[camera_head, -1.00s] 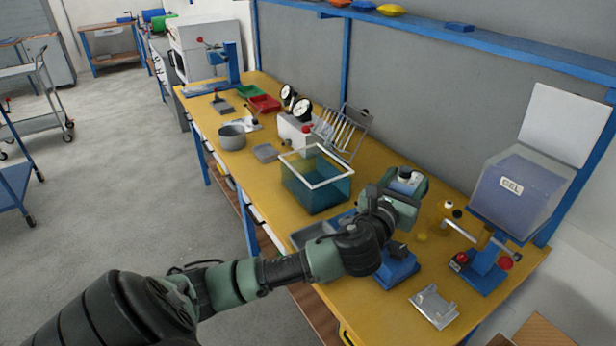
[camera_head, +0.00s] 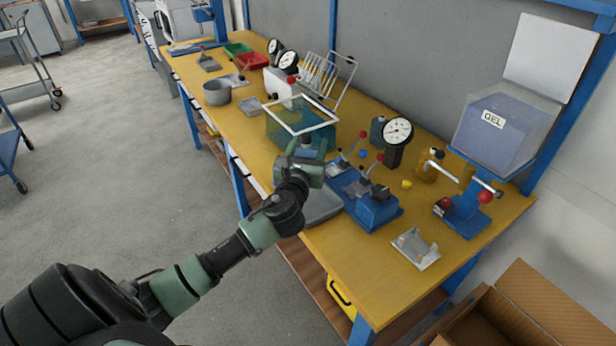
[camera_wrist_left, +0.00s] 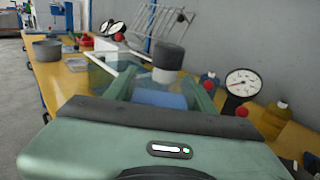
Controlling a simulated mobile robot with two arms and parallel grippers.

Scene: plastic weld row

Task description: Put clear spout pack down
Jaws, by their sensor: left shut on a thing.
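My left gripper (camera_head: 307,157) is shut on the clear spout pack. In the left wrist view the pack shows a dark grey cap (camera_wrist_left: 169,56), a white neck and a bluish body (camera_wrist_left: 160,99) between the two green fingers. The pack stands upright in the grip; its lower part is hidden by the gripper. In the head view the gripper is just in front of the clear water tank (camera_head: 283,129), over the near side of the yellow bench (camera_head: 340,248). Whether the pack touches anything cannot be told. My right gripper is not in view.
A grey tray (camera_head: 322,207) lies below the gripper at the bench's near edge. Blue clamp fixtures (camera_head: 372,212) and a dial gauge (camera_head: 397,132) stand to the right. A wire rack (camera_head: 328,78) stands behind the tank. A metal plate (camera_head: 415,249) lies near the right end.

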